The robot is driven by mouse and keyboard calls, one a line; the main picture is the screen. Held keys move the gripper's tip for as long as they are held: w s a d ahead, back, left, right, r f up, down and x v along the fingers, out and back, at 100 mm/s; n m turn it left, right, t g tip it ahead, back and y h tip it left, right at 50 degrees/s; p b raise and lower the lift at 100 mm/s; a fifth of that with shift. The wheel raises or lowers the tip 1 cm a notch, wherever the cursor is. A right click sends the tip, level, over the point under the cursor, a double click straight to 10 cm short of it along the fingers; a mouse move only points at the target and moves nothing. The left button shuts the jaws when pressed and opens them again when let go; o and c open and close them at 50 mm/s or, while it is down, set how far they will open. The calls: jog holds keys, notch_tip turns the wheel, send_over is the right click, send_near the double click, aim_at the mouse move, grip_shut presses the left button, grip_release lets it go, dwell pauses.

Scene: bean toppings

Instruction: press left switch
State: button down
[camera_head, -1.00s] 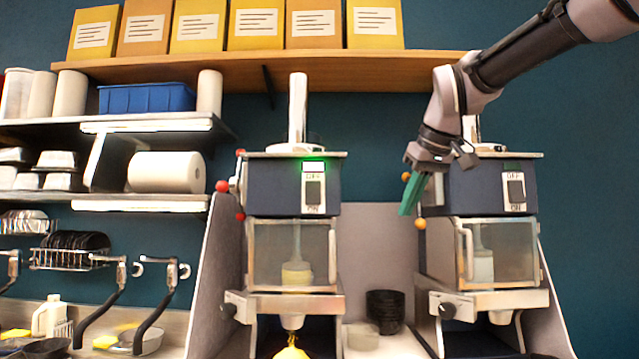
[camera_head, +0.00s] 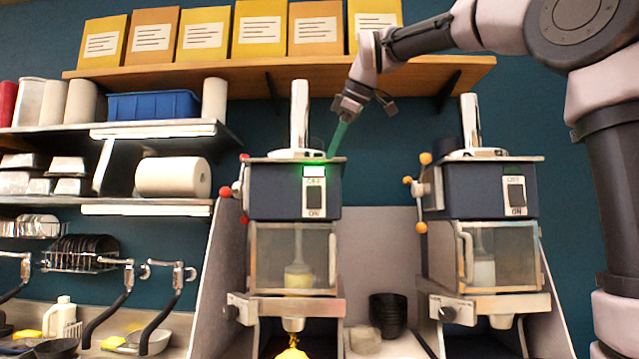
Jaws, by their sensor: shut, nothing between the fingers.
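The left switch (camera_head: 314,198) is a dark rocker on a white plate marked OFF and ON, on the front of the left machine (camera_head: 275,193). A green light (camera_head: 314,171) glows above it. My gripper (camera_head: 334,150) has green fingers, shut and empty, pointing down and left. Its tips are near the top right edge of the left machine, above and slightly right of the switch. I cannot tell whether they touch the machine. The right machine (camera_head: 472,193) has a like switch (camera_head: 515,193) with no bright light.
A wooden shelf (camera_head: 300,70) with yellow and orange boxes runs above my gripper. Red knobs (camera_head: 237,190) stick out left of the left machine. Open space lies between the two machine tops.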

aim_at(314, 188)
jog(key=w+a+f, duration=0.1)
jog(key=w+f, duration=0.1)
jog(key=w+a+f, duration=0.1)
jog(key=w+f, duration=0.2)
jog(key=w+a+f, duration=0.1)
jog(key=w+f, duration=0.1)
jog(key=w, duration=0.1)
jog(key=shift+w+a+f, duration=0.15)
jog(key=shift+a+f, duration=0.05)
jog(key=shift+a, duration=0.15)
jog(key=shift+w+r, duration=0.1)
jog(key=shift+w, duration=0.25)
jog(key=shift+w+r, duration=0.15)
jog(key=shift+w, duration=0.25)
jog(key=shift+r, duration=0.15)
jog(key=shift+r, duration=0.65)
